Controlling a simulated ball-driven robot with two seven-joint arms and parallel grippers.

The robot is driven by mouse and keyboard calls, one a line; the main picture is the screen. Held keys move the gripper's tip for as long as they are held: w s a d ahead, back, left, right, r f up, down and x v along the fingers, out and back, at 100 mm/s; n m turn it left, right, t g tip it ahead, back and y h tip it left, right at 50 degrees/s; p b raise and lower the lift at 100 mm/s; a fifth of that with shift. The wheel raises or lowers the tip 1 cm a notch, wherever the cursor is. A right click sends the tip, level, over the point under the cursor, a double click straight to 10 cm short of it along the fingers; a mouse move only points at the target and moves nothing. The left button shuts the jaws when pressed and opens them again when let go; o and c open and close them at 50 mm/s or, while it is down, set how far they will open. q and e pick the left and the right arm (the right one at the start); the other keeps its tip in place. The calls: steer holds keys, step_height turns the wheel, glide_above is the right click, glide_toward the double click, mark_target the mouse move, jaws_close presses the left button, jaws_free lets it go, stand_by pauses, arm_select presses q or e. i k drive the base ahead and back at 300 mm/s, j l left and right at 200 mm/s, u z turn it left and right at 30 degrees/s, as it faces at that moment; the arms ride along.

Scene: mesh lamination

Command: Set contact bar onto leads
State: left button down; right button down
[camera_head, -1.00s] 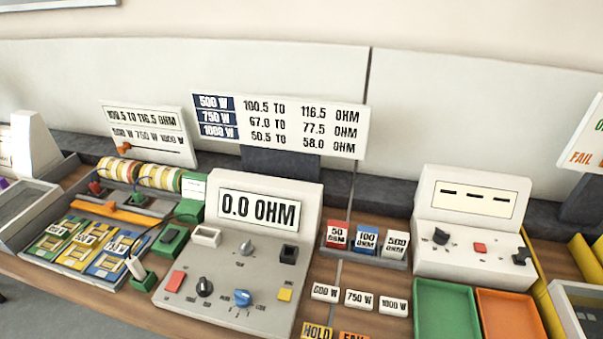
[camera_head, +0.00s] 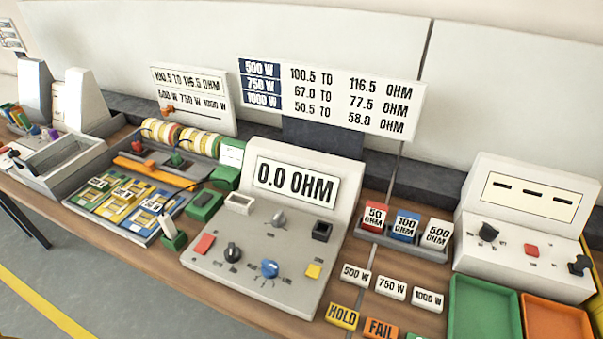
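A long orange bar (camera_head: 152,169), which looks like the contact bar, lies across the grey tray (camera_head: 112,235) at the left of the bench. Red and green terminals (camera_head: 177,158) stand just behind it. In front of the bar lie flat green, yellow and blue mesh pieces (camera_head: 122,200) with white labels. Their leads are too small to make out, and I cannot tell whether the bar touches them. Neither of my grippers shows in the view.
A meter console (camera_head: 258,240) reading 0.0 OHM stands right of the tray. Resistor blocks (camera_head: 405,228), watt tags (camera_head: 391,288) and a second console (camera_head: 525,225) are further right. A grey bin (camera_head: 65,165) is at the left. Open floor lies in front.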

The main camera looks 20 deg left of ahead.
mark_target(148, 168)
steer(key=u, duration=1.7)
steer(key=i+j, duration=0.2)
steer(key=j, duration=0.2)
steer(key=i+j, duration=0.2)
steer(key=j, duration=0.15)
steer(key=i+j, duration=0.15)
steer(key=j, duration=0.25)
steer(key=i+j, duration=0.2)
steer(key=j, duration=0.2)
steer(key=z, duration=1.5)
steer(key=j, duration=0.1)
